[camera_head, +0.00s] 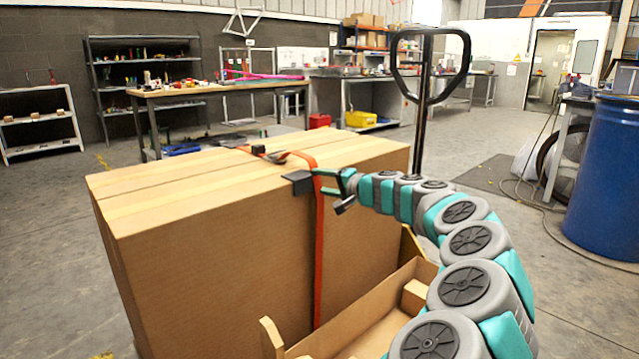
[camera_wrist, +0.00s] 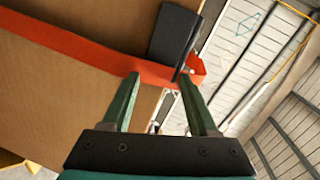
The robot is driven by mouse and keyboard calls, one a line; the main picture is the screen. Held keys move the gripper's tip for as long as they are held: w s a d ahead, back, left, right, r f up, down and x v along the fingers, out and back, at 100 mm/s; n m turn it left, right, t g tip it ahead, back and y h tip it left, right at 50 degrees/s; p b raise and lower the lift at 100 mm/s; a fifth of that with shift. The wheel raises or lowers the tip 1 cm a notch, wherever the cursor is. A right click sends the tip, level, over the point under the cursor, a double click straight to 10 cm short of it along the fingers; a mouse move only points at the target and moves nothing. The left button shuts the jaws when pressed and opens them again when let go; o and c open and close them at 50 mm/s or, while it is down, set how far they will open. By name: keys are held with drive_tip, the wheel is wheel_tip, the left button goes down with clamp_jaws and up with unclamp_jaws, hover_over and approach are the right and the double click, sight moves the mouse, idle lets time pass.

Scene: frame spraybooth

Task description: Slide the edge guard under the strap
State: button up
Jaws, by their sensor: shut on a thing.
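The black edge guard (camera_head: 298,183) sits on the top front edge of the large cardboard box, just left of the orange strap (camera_head: 319,240). In the wrist view the guard (camera_wrist: 174,34) lies beyond the strap (camera_wrist: 75,45), its near end close against the strap's side. How much of it is under the strap cannot be told. My gripper (camera_head: 318,181) is at the box edge from the right. In the wrist view its green fingertips (camera_wrist: 159,74) straddle the edge where the strap bends, and it is shut on the strap there. The exact contact is partly hidden.
The cardboard box (camera_head: 210,270) stands beside a low cardboard tray (camera_head: 365,325). A strap buckle (camera_head: 270,155) lies on the box top. A black pallet-truck handle (camera_head: 424,100) rises behind, and a blue drum (camera_head: 610,180) stands at right. The floor left of the box is clear.

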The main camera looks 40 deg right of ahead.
drive_tip(key=shift+w+d, duration=0.15)
drive_tip(key=shift+d, duration=1.55)
drive_tip(key=o, duration=1.1)
approach(324, 178)
drive_tip(key=shift+r, duration=0.1)
